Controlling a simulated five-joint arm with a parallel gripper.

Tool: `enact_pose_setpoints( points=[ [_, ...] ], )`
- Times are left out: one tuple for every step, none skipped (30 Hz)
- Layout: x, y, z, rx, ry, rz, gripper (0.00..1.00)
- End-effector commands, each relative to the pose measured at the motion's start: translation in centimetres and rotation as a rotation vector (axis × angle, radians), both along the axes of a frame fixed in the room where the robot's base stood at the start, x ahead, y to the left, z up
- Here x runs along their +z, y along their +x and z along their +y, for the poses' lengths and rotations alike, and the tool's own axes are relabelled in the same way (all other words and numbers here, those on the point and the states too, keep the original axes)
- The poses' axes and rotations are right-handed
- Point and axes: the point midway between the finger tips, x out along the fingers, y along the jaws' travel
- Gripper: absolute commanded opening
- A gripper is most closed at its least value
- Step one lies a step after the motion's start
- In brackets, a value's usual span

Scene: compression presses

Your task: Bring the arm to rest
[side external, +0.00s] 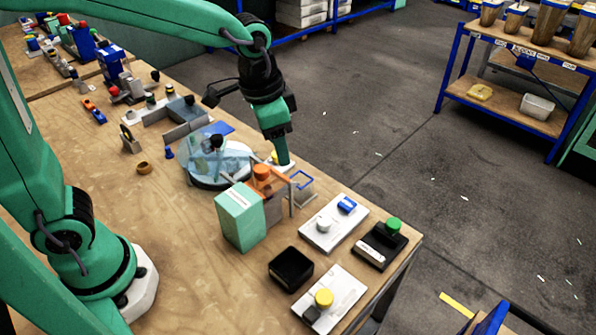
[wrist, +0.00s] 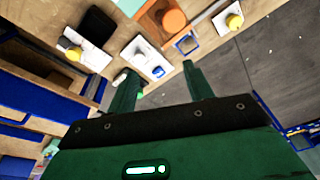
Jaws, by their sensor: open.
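My gripper (side external: 282,160) hangs from my green arm, pointing down at the far right edge of the workbench (side external: 190,240), in the side view. It is close behind the orange-topped press (side external: 262,180) and right of the clear-domed round device (side external: 222,165). Whether it touches anything there is hard to tell. In the wrist view, the two green fingers of my gripper (wrist: 160,82) stand apart with nothing held between them.
A green-knobbed black unit (side external: 380,244) sits near the corner.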

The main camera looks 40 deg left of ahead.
Motion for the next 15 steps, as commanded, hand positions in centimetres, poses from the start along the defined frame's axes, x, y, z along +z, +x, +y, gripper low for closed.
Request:
enact_pose_setpoints(
  points=[
    [0.7, -0.6, 0.8, 0.026, -0.007, -0.019, 0.52],
    [1.1, -1.0, 1.3, 0.042, -0.011, -0.029, 0.52],
    [1.5, -1.4, 1.9, 0.063, -0.016, -0.04, 0.52],
    [1.8, -1.8, 2.3, 0.077, -0.02, -0.049, 0.52],
    [2.1, -2.2, 2.7, 0.092, -0.024, -0.059, 0.52],
    [2.4, -2.7, 3.3, 0.114, -0.029, -0.071, 0.52],
    [2.7, -3.1, 3.7, 0.129, -0.032, -0.081, 0.52],
    [2.9, -3.5, 4.1, 0.144, -0.036, -0.088, 0.52],
    [3.2, -4.0, 4.6, 0.163, -0.04, -0.102, 0.52],
    [3.4, -4.4, 5.0, 0.178, -0.044, -0.11, 0.52],
    [3.6, -4.8, 5.3, 0.193, -0.048, -0.12, 0.52],
    [3.8, -5.4, 5.8, 0.214, -0.053, -0.132, 0.52],
    [4.0, -5.8, 6.2, 0.228, -0.056, -0.141, 0.52],
    [4.2, -6.2, 6.5, 0.243, -0.06, -0.151, 0.52],
    [4.3, -6.8, 7.0, 0.263, -0.064, -0.164, 0.52]
  ],
)
